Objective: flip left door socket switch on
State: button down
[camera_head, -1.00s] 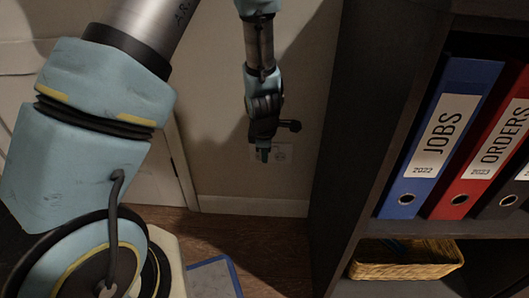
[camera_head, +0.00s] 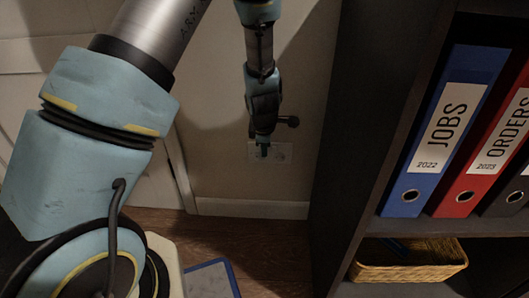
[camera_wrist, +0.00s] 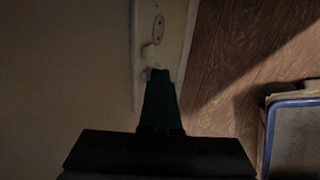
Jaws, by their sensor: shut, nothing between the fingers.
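The white wall socket plate (camera_head: 284,152) is low on the wall, left of the dark shelf. In the wrist view the plate (camera_wrist: 158,12) runs up from my fingertips, with an oval socket face and a small pale raised part by the tip. My gripper (camera_head: 263,152) is shut and empty, its greenish fingers in front of the plate's left part. In the wrist view the shut fingers (camera_wrist: 160,74) cover the lower end of the plate, where the switch cannot be made out. Whether the tips touch it, I cannot tell.
A dark shelf unit (camera_head: 343,130) stands close on the right, with a blue binder (camera_head: 442,135), a red binder (camera_head: 490,140) and a wicker basket (camera_head: 405,264). A skirting board (camera_head: 250,208) runs below the socket.

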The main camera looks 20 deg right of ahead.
jog(key=shift+r, duration=0.2)
jog(key=shift+r+p, duration=0.7)
jog(key=shift+p, duration=0.2)
